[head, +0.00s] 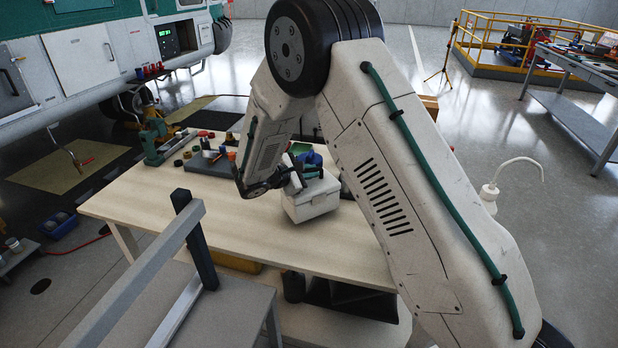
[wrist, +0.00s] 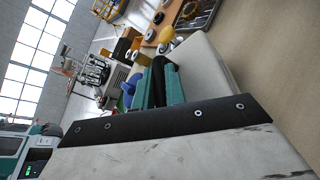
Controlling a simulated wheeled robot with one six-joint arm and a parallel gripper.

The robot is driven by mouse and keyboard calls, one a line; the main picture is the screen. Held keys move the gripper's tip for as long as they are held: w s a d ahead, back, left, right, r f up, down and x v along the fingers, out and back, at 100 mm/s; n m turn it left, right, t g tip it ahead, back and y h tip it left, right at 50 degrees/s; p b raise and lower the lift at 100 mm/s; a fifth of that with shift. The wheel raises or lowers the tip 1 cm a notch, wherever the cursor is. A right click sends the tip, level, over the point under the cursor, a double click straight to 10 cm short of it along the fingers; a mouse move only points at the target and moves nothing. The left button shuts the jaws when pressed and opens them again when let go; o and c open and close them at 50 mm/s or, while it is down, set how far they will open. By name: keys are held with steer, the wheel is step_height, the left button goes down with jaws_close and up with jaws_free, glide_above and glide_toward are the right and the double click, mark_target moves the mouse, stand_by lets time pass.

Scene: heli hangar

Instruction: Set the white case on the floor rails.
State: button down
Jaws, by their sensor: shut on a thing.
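The white case (head: 313,203) is a small box at the middle of the wooden workbench (head: 240,212). My gripper (head: 297,181) comes down on it from the left and is shut at its top. In the wrist view my gripper (wrist: 161,84) shows teal fingers closed around a dark part, seemingly the handle, with the white case (wrist: 208,68) just beyond. I cannot tell whether the case rests on the bench or hangs slightly above it. My arm hides part of the area behind it. I cannot surely make out the floor rails in either view.
Tools, a green vise (head: 160,143) and small jars crowd the bench's back left. A grey metal frame (head: 190,240) stands at the near left. The helicopter (head: 110,50) is behind left. Open floor (head: 480,130) lies to the right.

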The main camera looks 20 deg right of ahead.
steer(key=shift+f, duration=0.95)
steer(key=c, duration=1.5)
jaws_free()
steer(key=shift+o, duration=0.2)
